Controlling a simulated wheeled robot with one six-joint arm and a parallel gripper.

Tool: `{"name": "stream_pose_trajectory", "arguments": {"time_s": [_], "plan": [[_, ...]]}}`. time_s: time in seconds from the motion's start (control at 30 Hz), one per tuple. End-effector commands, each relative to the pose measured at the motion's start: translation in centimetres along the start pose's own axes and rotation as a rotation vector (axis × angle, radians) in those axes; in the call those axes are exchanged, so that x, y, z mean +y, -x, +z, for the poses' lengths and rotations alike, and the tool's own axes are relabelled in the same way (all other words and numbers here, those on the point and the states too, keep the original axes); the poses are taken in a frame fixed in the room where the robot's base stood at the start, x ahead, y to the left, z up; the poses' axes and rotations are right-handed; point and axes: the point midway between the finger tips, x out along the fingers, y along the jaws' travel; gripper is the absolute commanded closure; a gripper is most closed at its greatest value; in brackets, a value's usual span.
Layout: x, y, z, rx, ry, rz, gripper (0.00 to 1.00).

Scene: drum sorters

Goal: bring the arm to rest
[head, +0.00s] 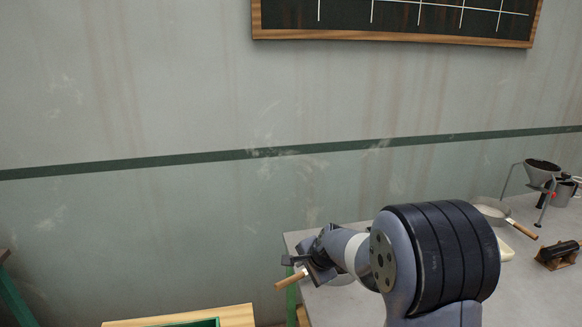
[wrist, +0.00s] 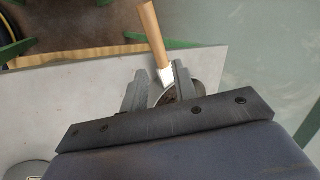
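My gripper (head: 303,264) is at the left end of the grey table, beside a pan with a wooden handle (head: 291,280). In the wrist view my gripper (wrist: 157,77) has its two fingers apart, with a gap between them. The wooden handle (wrist: 152,35) shows beyond the fingertips and points past the table edge. The pan's pale metal neck shows in the gap, and its bowl is mostly hidden behind the right finger. I see no finger closed on it. My arm (head: 435,255) reaches leftward over the table.
The grey table (head: 345,305) carries another pan (head: 493,212), a funnel on a stand (head: 541,175) and a dark roller on a wooden base (head: 558,254) at right. A wooden-edged green tray (head: 180,318) is at lower left. A wall with a framed board (head: 395,38) stands behind.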

Motion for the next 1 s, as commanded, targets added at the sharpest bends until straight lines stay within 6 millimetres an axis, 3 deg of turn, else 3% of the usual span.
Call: {"name": "stream_pose_trajectory", "arguments": {"time_s": [0.2, 0.5, 1.0], "plan": [[0.1, -3.9, 0.1, -0.002, -0.001, 0.004, 0.72], [0.0, -7.7, 0.0, -0.001, -0.001, 0.001, 0.72], [0.0, -8.8, 0.0, 0.000, 0.000, 0.000, 0.72]]}}
